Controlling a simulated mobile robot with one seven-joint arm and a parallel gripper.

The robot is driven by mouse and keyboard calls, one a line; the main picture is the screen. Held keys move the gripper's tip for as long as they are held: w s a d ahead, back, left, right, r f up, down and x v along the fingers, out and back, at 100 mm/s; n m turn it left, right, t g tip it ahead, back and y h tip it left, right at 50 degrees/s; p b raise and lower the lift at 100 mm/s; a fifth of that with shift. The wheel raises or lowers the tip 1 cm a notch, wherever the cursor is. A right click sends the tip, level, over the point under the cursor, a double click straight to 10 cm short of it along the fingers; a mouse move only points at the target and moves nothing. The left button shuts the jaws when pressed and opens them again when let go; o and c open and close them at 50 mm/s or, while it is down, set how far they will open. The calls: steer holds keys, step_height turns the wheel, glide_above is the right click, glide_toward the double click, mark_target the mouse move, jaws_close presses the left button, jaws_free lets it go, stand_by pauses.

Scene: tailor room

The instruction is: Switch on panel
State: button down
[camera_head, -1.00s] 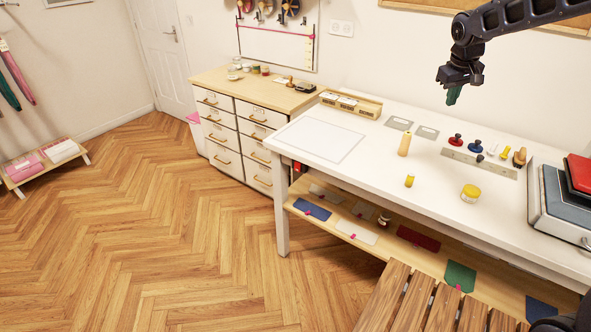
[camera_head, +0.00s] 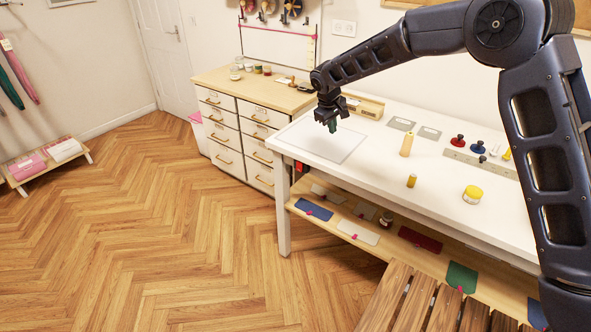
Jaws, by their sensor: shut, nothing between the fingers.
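A flat, pale rectangular panel (camera_head: 345,148) lies on the left end of the white table. It looks whitish, with a thin outline, and I cannot make out a switch on it. My gripper and arm hide part of the panel's back area.
A wooden organizer (camera_head: 365,107) stands just behind the panel. Grey cards (camera_head: 401,124), a tan spool (camera_head: 406,145), a yellow spool (camera_head: 411,181) and a yellow jar (camera_head: 473,194) are to the right. A drawer cabinet (camera_head: 240,120) is at left. A slatted wooden surface (camera_head: 395,298) is in front.

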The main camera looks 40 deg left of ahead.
mark_target(296, 168)
steer(key=s+a+f+n, duration=0.2)
steer(key=s+a+f, duration=0.9)
steer(key=s+a, duration=0.1)
steer(key=shift+a+f+n, duration=0.25)
steer(key=shift+f+n, duration=0.15)
steer(key=shift+f, duration=0.1)
steer(key=w+f, duration=0.7)
steer(key=f, duration=0.2)
steer(key=shift+f, duration=0.35)
steer(key=shift+w, duration=0.1)
